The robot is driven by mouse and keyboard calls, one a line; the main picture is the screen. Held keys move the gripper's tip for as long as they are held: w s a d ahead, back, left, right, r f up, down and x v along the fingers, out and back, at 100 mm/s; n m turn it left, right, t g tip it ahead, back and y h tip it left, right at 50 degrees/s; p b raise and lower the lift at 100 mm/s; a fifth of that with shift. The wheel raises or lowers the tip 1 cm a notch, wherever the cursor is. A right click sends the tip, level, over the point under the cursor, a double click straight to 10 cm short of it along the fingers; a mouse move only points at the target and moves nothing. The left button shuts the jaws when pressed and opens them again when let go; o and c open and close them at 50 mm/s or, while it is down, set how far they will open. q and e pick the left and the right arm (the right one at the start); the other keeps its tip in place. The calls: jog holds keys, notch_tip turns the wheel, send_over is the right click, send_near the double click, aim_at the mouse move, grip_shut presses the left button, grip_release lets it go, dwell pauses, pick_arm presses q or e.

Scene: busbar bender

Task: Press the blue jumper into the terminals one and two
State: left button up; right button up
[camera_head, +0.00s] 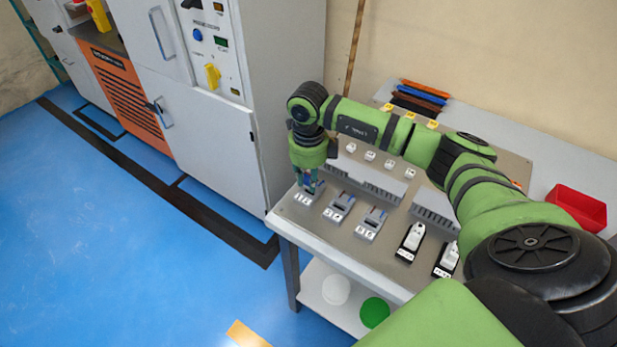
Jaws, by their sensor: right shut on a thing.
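My right arm reaches in from the right across the sloped panel (288,213), and my right gripper (309,181) points down at the panel's left end. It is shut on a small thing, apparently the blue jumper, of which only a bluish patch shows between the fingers. The fingertips are at the leftmost grey terminal block (313,192), which has a small white label in front. The gripper hides part of this block. I cannot tell whether the jumper touches the terminals or sits in them. My left gripper is not in view.
Two similar terminal blocks (341,206) (372,222) stand to the right, then two black-and-white devices (412,240) (447,258). Grey slotted ducts (372,179) lie behind. A red bin (577,207) is at far right. A grey cabinet (213,135) stands left of the table.

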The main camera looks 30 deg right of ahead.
aim_at(309, 176)
jog(key=shift+s+f+b, duration=0.1)
jog(key=shift+f+b, duration=0.95)
jog(key=shift+f, duration=0.25)
jog(key=o, duration=1)
notch_tip(309, 176, up, 12)
dwell(0.5)
